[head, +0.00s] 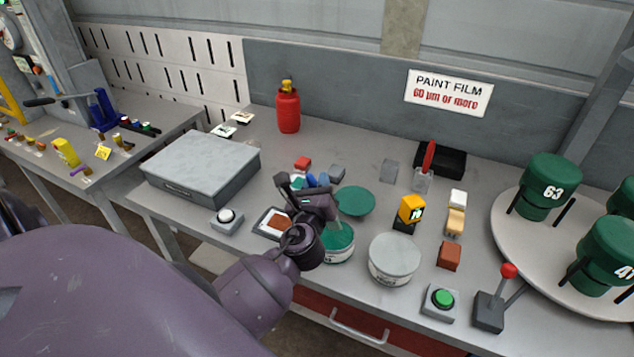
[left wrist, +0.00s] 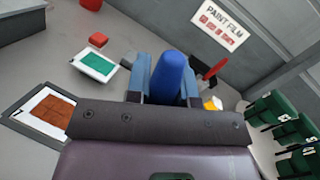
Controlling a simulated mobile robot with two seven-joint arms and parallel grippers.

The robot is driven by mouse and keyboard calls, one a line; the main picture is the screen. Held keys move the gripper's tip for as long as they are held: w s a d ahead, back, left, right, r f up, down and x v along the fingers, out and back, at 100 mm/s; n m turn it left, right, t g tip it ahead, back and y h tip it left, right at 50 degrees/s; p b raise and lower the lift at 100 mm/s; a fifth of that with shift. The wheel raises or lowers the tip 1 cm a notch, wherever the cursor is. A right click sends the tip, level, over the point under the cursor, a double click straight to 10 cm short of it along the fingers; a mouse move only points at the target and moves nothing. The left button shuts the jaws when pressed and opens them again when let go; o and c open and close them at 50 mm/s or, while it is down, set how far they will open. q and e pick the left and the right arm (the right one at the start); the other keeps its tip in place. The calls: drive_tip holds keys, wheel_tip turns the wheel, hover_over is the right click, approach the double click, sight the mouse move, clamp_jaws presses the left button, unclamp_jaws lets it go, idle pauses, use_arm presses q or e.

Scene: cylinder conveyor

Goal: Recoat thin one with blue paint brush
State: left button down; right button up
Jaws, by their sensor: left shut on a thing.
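My left gripper (head: 308,186) is over the middle of the bench. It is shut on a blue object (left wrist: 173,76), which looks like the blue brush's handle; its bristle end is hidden. An open can of green paint (head: 340,246) stands just below and right of the gripper, partly hidden by it. A green disc (head: 355,201), seemingly its lid, lies behind it. Green cylinders marked 63 (head: 549,185) and 47 (head: 605,254) stand on a round white table (head: 510,236) at the right. My right gripper is not in view.
A can with a pale lid (head: 395,256), a yellow gauge (head: 411,208), a red brush (head: 429,158) in a clear holder, and small blocks stand right of the gripper. A green button (head: 441,298) and red-knobbed lever (head: 490,308) are at the front. A grey case (head: 202,166) is left.

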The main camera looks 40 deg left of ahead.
use_arm(q)
drive_tip(key=shift+r+p, duration=0.85)
drive_tip(key=shift+r, duration=0.4)
wheel_tip(320, 180, up, 2)
drive_tip(key=shift+r, duration=0.15)
